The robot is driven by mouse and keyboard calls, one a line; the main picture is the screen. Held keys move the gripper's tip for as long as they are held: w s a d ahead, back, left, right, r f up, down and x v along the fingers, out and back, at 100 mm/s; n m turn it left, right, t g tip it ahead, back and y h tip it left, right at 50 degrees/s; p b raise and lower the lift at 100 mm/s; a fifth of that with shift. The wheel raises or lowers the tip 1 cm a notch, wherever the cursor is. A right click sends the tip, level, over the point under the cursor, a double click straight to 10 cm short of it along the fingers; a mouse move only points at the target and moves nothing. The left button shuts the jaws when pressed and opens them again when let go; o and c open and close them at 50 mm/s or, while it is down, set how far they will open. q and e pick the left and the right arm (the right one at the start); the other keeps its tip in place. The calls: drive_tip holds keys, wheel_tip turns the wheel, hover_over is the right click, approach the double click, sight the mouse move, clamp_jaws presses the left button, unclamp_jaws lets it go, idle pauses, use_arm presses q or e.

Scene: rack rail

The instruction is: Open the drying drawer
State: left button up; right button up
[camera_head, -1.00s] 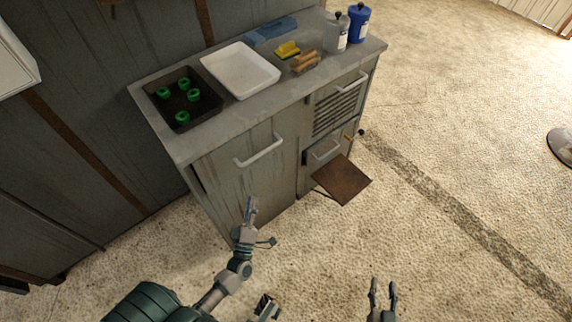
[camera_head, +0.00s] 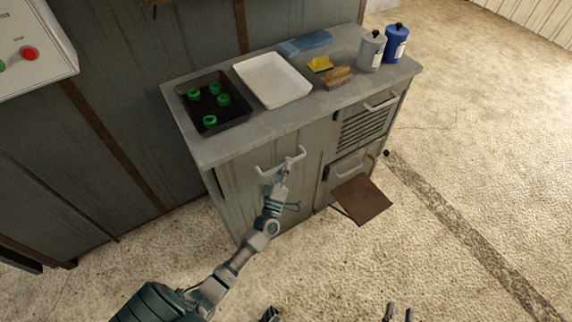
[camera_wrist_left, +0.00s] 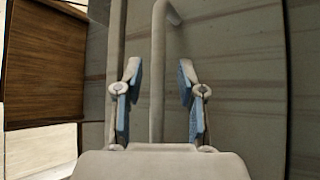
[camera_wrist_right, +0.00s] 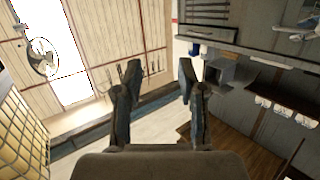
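The grey cabinet has a wide plain front (camera_head: 262,195) at left with a pale bar handle (camera_head: 293,160). A slatted front (camera_head: 364,132) with its own pale handle (camera_head: 381,103) is at upper right; which one is the drying drawer is not marked. My left gripper (camera_head: 284,168) is at the wide front's handle. In the left wrist view my left gripper (camera_wrist_left: 158,82) is open, with the handle bar (camera_wrist_left: 157,60) between its fingers and gaps on both sides. My right gripper (camera_head: 398,314) is open and empty, low in the head view, away from the cabinet.
A brown flap (camera_head: 362,199) juts out at the cabinet's lower right. On top are a dark tray (camera_head: 238,116) with green rings, a white tray (camera_head: 273,82), a yellow item (camera_head: 320,64), brown rolls (camera_head: 338,77) and two bottles (camera_head: 372,50). Floor in front is clear.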

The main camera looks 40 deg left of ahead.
use_arm(q)
drive_tip(key=shift+w+a, duration=0.1)
drive_tip(key=shift+a, duration=0.1)
drive_tip(key=shift+d, duration=0.2)
clamp_jaws()
